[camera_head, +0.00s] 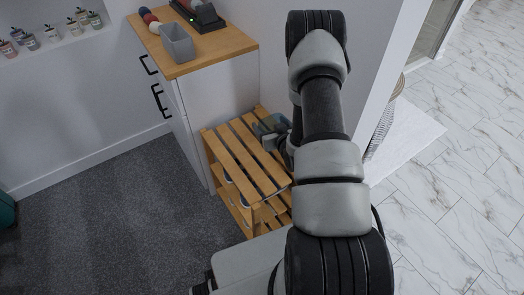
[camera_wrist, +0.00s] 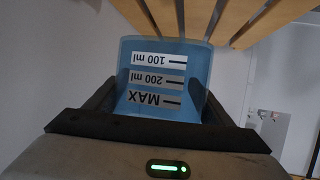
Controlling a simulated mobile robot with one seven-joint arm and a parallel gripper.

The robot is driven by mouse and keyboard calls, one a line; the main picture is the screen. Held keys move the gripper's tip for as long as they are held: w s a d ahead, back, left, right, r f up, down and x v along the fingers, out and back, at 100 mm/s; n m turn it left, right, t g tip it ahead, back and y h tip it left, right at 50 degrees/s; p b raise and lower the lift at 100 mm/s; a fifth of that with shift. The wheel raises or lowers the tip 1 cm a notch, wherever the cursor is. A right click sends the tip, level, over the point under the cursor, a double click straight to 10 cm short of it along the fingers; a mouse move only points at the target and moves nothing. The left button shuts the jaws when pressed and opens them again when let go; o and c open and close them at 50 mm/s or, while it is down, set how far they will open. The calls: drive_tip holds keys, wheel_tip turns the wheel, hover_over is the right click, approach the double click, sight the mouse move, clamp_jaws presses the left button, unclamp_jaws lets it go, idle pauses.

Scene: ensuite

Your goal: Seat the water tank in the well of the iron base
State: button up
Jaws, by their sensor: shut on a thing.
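The water tank (camera_wrist: 160,85) is a translucent blue vessel with white labels reading 100 ml, 200 ml and MAX. The labels appear upside down in the wrist view. My gripper (camera_wrist: 157,100) is shut on the tank, with one dark finger at each side. In the head view, a small grey-teal shape beside my arm, over the slatted rack, seems to be the gripper end, but it is partly hidden. A dark appliance (camera_head: 207,19) on the cabinet top looks like the iron base. It is cut by the picture's top edge, and I cannot make out its well.
The slatted wooden rack (camera_head: 232,152) stands against the white cabinet (camera_head: 222,88). A wall edge is right of my arm.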

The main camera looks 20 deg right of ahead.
wheel_tip(320, 180, down, 8)
drive_tip(key=shift+f+b, duration=0.2)
drive_tip(key=shift+b, duration=0.6)
drive_tip(key=shift+f, duration=0.1)
drive_tip(key=shift+f, duration=0.15)
drive_tip(key=o, duration=1.4)
drive_tip(key=shift+c, duration=0.2)
